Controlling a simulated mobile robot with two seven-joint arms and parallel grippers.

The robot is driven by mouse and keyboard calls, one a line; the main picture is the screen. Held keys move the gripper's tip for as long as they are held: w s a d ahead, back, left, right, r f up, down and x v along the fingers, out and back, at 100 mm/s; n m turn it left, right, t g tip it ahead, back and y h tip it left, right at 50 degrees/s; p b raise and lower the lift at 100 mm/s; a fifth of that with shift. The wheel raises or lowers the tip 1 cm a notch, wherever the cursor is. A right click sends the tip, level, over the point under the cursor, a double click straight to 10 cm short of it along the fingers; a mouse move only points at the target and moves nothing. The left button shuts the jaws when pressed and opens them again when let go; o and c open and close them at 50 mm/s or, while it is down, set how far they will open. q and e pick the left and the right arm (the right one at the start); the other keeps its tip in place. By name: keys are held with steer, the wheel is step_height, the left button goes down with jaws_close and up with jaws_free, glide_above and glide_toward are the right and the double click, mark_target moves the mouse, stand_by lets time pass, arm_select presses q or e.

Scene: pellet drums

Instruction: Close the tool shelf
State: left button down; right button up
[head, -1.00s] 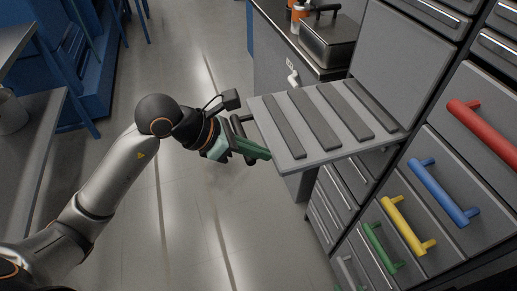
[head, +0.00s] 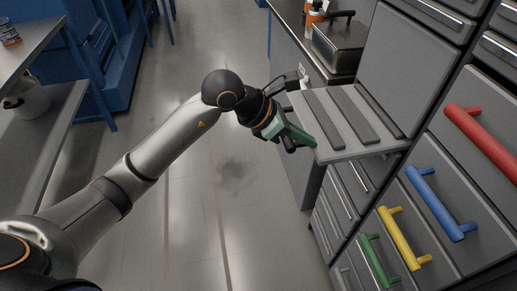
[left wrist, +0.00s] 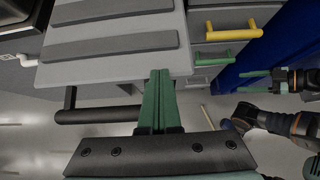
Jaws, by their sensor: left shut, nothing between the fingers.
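The tool shelf (head: 325,140) is a grey board with dark strips across it, sticking out of the grey cabinet on the right in the head view. In the left wrist view the shelf (left wrist: 115,65) fills the upper left, with a black bar handle (left wrist: 95,115) at its front edge. My left gripper (head: 308,140) is shut and empty at the shelf's front edge; in the left wrist view its green fingers (left wrist: 157,95) overlap that edge beside the handle. Whether they touch is not clear. My right gripper (left wrist: 250,80) shows at the right of the left wrist view, its fingers apart.
Drawers with red (head: 482,140), blue (head: 440,203), yellow (head: 402,238) and green (head: 378,262) handles are below and right of the shelf. A metal box (head: 337,45) stands on the counter behind. The floor (head: 190,220) left of the cabinet is clear.

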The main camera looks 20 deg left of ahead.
mark_target(390, 129)
arm_select(q)
steer(key=w+d+b, duration=0.1)
steer(key=w+d, duration=0.2)
steer(key=d, duration=0.2)
steer(key=w+d+b, duration=0.1)
steer(key=w+d, duration=0.3)
steer(key=d, duration=0.1)
steer(key=w+d+b, duration=0.1)
steer(key=w+d, duration=0.3)
steer(key=d, duration=0.2)
steer(key=shift+d, duration=0.1)
arm_select(e)
steer(key=shift+w+a+f+y, duration=0.2)
steer(key=shift+w+a+f, duration=0.2)
steer(key=shift+a, duration=0.15)
steer(key=shift+w+a+f+y, duration=0.25)
steer(key=shift+a+f, duration=0.1)
steer(key=shift+a, duration=0.15)
